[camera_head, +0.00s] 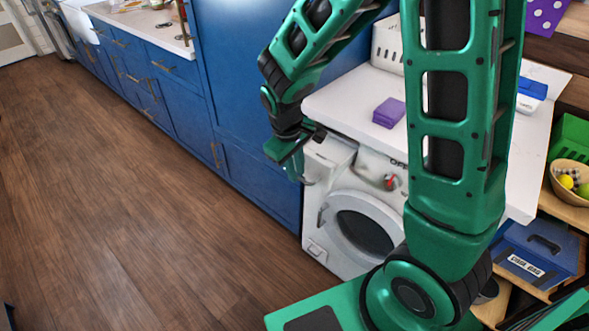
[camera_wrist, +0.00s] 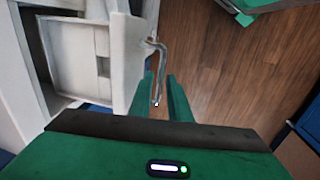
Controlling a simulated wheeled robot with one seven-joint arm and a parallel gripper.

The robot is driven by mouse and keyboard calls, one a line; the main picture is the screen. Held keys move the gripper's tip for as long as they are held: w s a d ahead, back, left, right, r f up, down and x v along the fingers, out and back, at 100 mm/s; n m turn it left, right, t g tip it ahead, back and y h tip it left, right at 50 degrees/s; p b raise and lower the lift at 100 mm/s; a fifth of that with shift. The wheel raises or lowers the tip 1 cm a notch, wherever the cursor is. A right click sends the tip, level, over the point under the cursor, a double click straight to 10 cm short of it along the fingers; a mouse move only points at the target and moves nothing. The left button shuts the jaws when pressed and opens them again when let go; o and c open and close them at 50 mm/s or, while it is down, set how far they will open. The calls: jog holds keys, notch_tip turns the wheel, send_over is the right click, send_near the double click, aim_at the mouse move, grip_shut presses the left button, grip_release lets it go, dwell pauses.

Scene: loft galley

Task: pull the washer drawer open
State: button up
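The white washer (camera_head: 325,218) stands under the counter in the head view, its round door shut. Its drawer (camera_head: 329,150) is at the upper left of its front and appears pulled out partway. In the wrist view the drawer's pale tray (camera_wrist: 75,65) shows from above, behind its front panel (camera_wrist: 126,50). A thin grey handle (camera_wrist: 160,60) stands off that panel. My gripper (camera_wrist: 160,76) is open, with its two green fingers on either side of the handle's lower part. Gaps show between fingers and handle; I cannot tell whether either touches it. In the head view my gripper (camera_head: 290,165) is beside the drawer front.
Blue cabinets (camera_head: 255,180) run along the left of the washer. The white counter (camera_head: 345,105) above it carries a purple block (camera_head: 389,112) and a white basket (camera_head: 387,45). A shelf with a blue box (camera_head: 540,245) is at the right. The wooden floor (camera_head: 130,220) is clear.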

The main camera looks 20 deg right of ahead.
notch_tip(320, 180, up, 10)
jog(key=a, duration=0.1)
jog(key=shift+s+a+r, duration=0.25)
jog(key=shift+s+a, duration=0.1)
jog(key=shift+s, duration=0.05)
dwell(0.5)
jog(key=s+d+r+m, duration=0.2)
jog(key=s+d+m, duration=0.1)
jog(key=s+d, duration=0.3)
jog(key=s+d+r+m, duration=0.2)
jog(key=s+d, duration=0.1)
jog(key=d, duration=0.5)
jog(key=s+d+m+y, duration=0.1)
jog(key=s+d+m, duration=0.1)
jog(key=s, duration=0.5)
jog(key=s+d+m+g+y, duration=0.1)
jog(key=s+d+m, duration=0.2)
jog(key=s, duration=0.4)
jog(key=shift+s+d+f+m, duration=0.15)
jog(key=shift+s+d+m, duration=0.1)
jog(key=shift+m, duration=0.55)
jog(key=shift+w, duration=0.1)
